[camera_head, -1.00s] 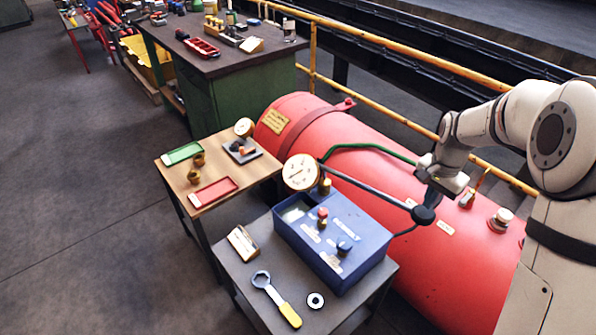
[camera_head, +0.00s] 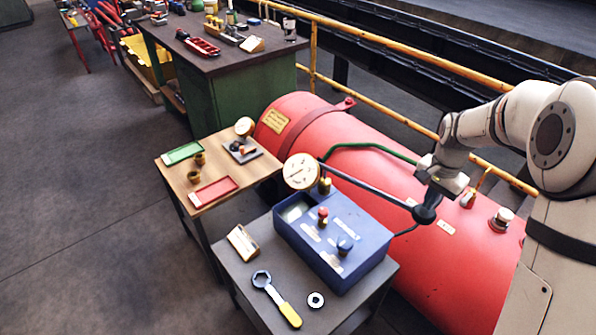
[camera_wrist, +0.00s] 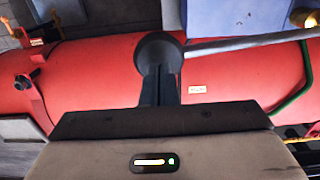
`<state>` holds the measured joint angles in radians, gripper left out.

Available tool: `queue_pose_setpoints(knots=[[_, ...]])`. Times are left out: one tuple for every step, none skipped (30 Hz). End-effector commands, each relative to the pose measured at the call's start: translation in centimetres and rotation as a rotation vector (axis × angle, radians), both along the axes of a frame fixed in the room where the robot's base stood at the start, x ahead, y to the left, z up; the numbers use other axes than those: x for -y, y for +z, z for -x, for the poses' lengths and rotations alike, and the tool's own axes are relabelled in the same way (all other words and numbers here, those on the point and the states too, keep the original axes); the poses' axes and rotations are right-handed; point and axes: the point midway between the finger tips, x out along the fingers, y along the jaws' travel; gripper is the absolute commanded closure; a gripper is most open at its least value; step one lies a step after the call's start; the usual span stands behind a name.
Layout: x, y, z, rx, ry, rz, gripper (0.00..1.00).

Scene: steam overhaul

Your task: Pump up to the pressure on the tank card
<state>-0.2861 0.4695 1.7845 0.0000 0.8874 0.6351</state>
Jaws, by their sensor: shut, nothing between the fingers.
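The red tank (camera_head: 345,135) lies behind the benches, with a yellow plate (camera_head: 275,122) at its left end; its writing is too small to read. The blue pump box (camera_head: 335,235) stands on the near grey bench. A round gauge (camera_head: 300,171) with a pale dial rises at its back; I cannot read its value. The pump lever (camera_head: 370,184) reaches right to a dark ball knob (camera_head: 424,214). My gripper (camera_head: 430,196) is shut and points down at the knob, seemingly touching it. The wrist view shows the fingers (camera_wrist: 160,90) against the knob (camera_wrist: 158,50).
A spanner with a yellow handle (camera_head: 277,300), a ring (camera_head: 316,300) and a small card stand (camera_head: 242,242) are on the grey bench. The wooden bench (camera_head: 180,182) holds a green tray (camera_head: 184,153) and a red tray (camera_head: 213,192). A yellow rail (camera_head: 400,53) runs behind the tank.

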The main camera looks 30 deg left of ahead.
Motion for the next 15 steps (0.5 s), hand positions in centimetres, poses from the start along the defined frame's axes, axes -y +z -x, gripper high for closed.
queue_pose_setpoints(knots=[[0.0, -0.7, 0.0, -0.001, 0.000, 0.001, 1.00], [0.0, -0.9, 0.0, -0.001, 0.000, 0.000, 1.00], [0.0, -1.2, 0.0, 0.000, 0.000, 0.000, 1.00], [0.0, -1.4, 0.0, 0.000, 0.000, 0.000, 1.00], [0.0, -1.5, 0.0, 0.000, 0.000, 0.000, 1.00], [0.0, -1.6, 0.0, 0.000, 0.000, 0.000, 1.00], [0.0, -1.6, 0.0, 0.000, 0.000, 0.000, 1.00], [0.0, -1.7, 0.0, 0.000, 0.000, 0.000, 1.00], [0.0, -1.9, 0.0, 0.000, 0.000, 0.000, 1.00], [0.0, -2.2, 0.0, 0.000, 0.000, 0.000, 1.00], [0.0, -2.5, 0.0, 0.000, 0.000, 0.000, 1.00], [0.0, -3.0, 0.0, -0.001, 0.000, 0.000, 1.00], [0.0, -3.4, 0.0, -0.001, 0.000, 0.001, 1.00], [0.0, -3.8, 0.0, -0.001, 0.000, 0.001, 1.00], [0.0, -4.2, 0.0, -0.001, 0.000, 0.001, 1.00]])
